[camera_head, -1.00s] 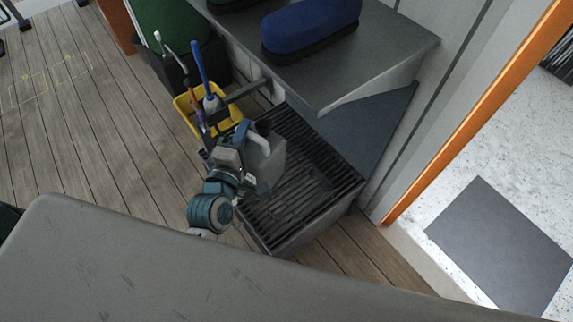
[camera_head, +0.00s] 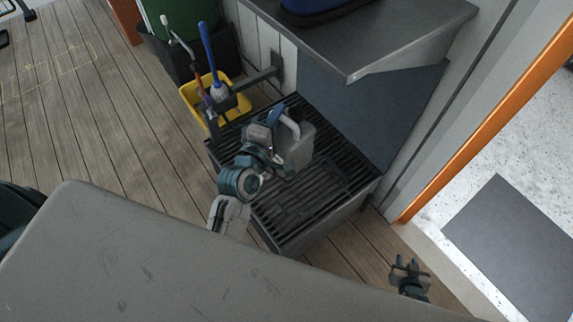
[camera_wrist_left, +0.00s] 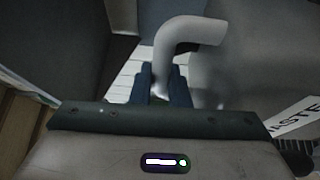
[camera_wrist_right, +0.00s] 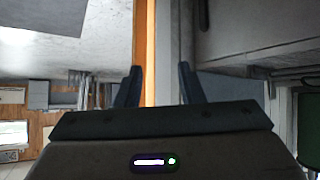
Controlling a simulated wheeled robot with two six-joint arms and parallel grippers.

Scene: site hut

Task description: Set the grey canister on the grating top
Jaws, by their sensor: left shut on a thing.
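The grey canister (camera_head: 298,150) is over the grating top (camera_head: 325,185) in the head view, near its back left part. I cannot tell whether its base touches the bars. My left gripper (camera_head: 276,122) is shut on the canister's handle. In the left wrist view the pale curved handle (camera_wrist_left: 185,35) runs down between the fingers (camera_wrist_left: 163,88), with the grey body (camera_wrist_left: 255,75) to the right. My right gripper (camera_head: 408,268) is at the lower right, away from the canister. In the right wrist view its fingers (camera_wrist_right: 160,85) are apart with nothing between them.
A yellow bucket (camera_head: 238,105) with upright brushes stands behind the grating. A grey counter (camera_head: 385,30) overhangs its back right. An orange door frame (camera_head: 490,125) is at the right. A grey surface (camera_head: 130,255) fills the near side. The grating's front right is bare.

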